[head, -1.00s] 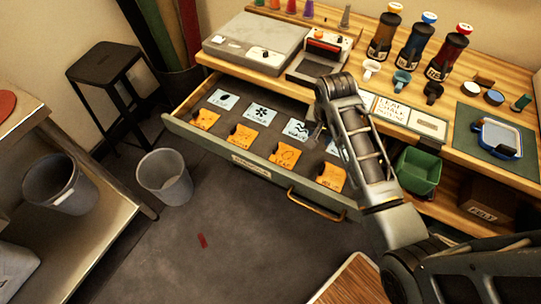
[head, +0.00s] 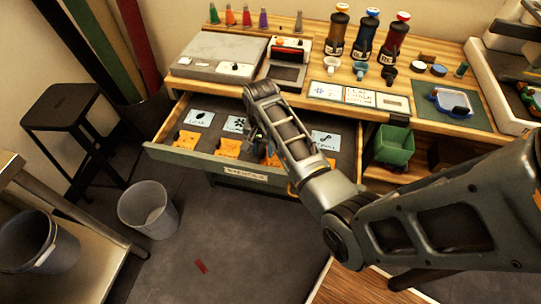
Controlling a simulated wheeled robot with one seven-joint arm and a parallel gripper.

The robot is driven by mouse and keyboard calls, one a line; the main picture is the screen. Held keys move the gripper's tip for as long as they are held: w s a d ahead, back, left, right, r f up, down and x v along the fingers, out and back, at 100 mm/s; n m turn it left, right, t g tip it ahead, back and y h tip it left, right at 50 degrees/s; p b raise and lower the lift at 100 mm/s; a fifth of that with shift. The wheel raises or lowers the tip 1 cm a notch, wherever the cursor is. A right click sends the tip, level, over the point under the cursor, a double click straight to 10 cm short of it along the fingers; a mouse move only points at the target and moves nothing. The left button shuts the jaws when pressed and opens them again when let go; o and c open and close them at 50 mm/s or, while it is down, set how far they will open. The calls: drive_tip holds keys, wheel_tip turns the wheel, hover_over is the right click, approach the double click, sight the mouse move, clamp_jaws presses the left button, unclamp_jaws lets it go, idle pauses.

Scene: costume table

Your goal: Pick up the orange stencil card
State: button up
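Several orange stencil cards lie in the front row of the open drawer (head: 219,166). The left one (head: 187,140) and the one beside it (head: 228,147) show clearly. Another orange card (head: 271,160) is partly hidden by my arm. Behind them is a row of pale blue cards with dark motifs, including a left one (head: 199,118) and a right one (head: 323,139). My gripper (head: 256,148) points down over the middle of the drawer, close to the orange row. Its fingertips are small and partly hidden, so I cannot tell their opening or whether they touch a card.
The wooden worktop (head: 215,82) above the drawer carries a grey case (head: 222,52), bottles (head: 365,38) and small cups. A green bin (head: 394,145) sits right of the drawer. A stool (head: 62,107) and a grey bucket (head: 149,208) stand left. Open floor lies in front.

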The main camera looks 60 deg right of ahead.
drive_tip(key=shift+f, duration=0.6)
clamp_jaws()
